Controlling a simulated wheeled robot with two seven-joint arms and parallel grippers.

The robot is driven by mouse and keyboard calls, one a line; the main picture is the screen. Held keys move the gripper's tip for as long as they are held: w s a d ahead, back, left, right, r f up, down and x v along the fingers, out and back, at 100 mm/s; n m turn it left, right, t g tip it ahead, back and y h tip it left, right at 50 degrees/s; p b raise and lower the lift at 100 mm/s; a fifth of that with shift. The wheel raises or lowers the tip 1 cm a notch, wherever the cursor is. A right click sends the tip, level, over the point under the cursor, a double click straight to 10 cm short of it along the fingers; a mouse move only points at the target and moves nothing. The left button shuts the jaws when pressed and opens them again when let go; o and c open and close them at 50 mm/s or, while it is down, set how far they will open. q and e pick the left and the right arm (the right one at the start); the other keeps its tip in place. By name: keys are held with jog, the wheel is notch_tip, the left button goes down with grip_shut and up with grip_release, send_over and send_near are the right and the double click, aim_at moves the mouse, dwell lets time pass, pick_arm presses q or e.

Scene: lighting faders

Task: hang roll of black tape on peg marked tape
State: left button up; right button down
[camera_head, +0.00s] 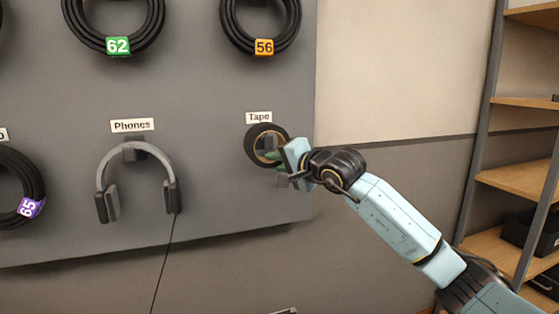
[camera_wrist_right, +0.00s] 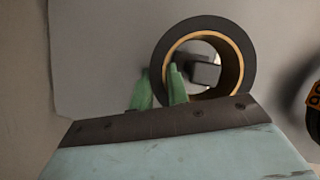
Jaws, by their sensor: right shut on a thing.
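The roll of black tape (camera_head: 253,136) has a tan core and is up at the grey board, just under the white "Tape" label (camera_head: 258,117). My right gripper (camera_head: 277,157) is shut on the roll's wall at its lower right side. In the right wrist view, one green finger is outside the roll (camera_wrist_right: 241,45) and one is inside its hole; the fingertips (camera_wrist_right: 160,85) pinch the rim. The grey peg (camera_wrist_right: 205,73) shows within the roll's hole, and the roll appears to be around it. I cannot tell how far along the peg the roll sits. My left gripper is out of view.
Headphones (camera_head: 141,148) hang under the "Phones" label to the left, their cord trailing down. Shelves (camera_head: 515,180) stand at the right.

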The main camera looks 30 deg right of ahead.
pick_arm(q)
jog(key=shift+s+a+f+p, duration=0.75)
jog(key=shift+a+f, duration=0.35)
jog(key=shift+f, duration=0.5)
pick_arm(e)
jog(key=shift+w+d, duration=0.2)
jog(key=shift+w, duration=0.65)
jog(key=shift+w+d, duration=0.2)
jog(key=shift+w, duration=0.65)
jog(key=shift+f+b, duration=0.45)
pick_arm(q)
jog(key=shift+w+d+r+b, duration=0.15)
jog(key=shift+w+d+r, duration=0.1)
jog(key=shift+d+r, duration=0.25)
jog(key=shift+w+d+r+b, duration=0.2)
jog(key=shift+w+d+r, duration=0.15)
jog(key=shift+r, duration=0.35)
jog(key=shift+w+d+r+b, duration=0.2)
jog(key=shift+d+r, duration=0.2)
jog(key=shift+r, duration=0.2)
pick_arm(e)
jog(key=shift+f, duration=0.6)
jog(key=c, duration=1.3)
grip_release()
jog(key=shift+s, duration=0.15)
